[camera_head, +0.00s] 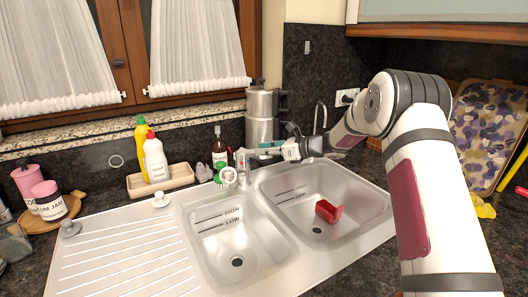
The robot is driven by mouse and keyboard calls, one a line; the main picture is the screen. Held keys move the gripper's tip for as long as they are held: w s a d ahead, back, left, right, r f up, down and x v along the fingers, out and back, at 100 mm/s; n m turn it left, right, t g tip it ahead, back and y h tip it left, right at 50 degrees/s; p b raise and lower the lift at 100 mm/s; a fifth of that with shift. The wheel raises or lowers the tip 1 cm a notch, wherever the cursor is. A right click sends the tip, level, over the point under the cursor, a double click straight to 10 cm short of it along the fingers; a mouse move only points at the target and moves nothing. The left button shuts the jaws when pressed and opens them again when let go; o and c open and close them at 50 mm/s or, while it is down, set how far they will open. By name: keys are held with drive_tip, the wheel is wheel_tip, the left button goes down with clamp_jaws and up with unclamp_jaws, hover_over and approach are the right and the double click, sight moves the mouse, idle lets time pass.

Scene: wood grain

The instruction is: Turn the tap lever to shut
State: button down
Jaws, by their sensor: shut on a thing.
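My gripper (262,151) reaches left from my arm over the back rim of the sink, in front of the metal pot. It is shut on a small part there, which looks like the tap lever. The fingers hide most of the lever, so its exact angle cannot be told.
The sink has a left basin (236,236) and a right basin (352,208) holding a red box (328,211). The ribbed drainboard (130,245) is mostly clear.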

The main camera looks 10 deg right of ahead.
drive_tip(key=shift+f, duration=0.1)
drive_tip(key=c, duration=1.5)
unclamp_jaws()
drive_tip(key=v, duration=1.2)
